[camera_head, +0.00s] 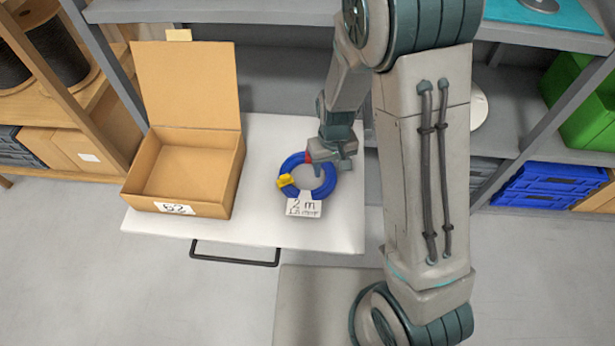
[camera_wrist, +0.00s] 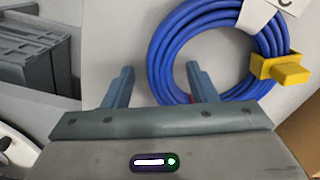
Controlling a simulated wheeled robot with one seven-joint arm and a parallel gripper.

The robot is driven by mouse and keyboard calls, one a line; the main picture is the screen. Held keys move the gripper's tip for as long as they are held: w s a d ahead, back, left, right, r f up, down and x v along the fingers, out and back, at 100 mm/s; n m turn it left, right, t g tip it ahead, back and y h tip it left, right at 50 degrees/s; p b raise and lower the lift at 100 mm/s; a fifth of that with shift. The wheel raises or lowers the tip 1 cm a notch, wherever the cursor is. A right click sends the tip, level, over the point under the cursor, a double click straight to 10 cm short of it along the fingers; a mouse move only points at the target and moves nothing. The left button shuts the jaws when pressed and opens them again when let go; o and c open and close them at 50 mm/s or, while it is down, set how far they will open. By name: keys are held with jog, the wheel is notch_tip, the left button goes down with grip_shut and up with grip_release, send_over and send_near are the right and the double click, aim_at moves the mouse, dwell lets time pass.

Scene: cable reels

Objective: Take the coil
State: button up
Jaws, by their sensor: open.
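A blue cable coil (camera_head: 327,187) with a yellow clip (camera_head: 286,181) lies flat on a white table board (camera_head: 258,222). A white tag (camera_head: 304,205) reading "2 m" lies at its front edge. My gripper (camera_head: 328,165) is over the coil's back right part in the head view. In the wrist view my gripper (camera_wrist: 160,82) is open, with the coil (camera_wrist: 165,45) ahead of its fingers. The right finger reaches over the coil's ring and the left finger is outside it. The yellow clip (camera_wrist: 280,68) is at the right. I cannot tell whether the fingers touch the coil.
An open cardboard box (camera_head: 185,205) marked "62" stands on the board left of the coil, its lid up. Shelves stand behind, with blue crates (camera_head: 548,185) and a green bin (camera_head: 588,110) at the right. The board's front strip is clear.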

grip_shut()
dwell(0.3)
jog(key=shift+r, duration=0.5)
jog(key=r+p, duration=0.1)
jog(key=r, duration=0.2)
jog(key=shift+d+r, duration=0.15)
jog(key=shift+d, duration=0.05)
jog(key=s+d+r+p, duration=0.1)
jog(key=s+d+r, duration=0.3)
jog(key=d, duration=0.6)
notch_tip(320, 180, up, 3)
jog(key=shift+d+f, duration=0.2)
jog(key=shift+d, duration=0.1)
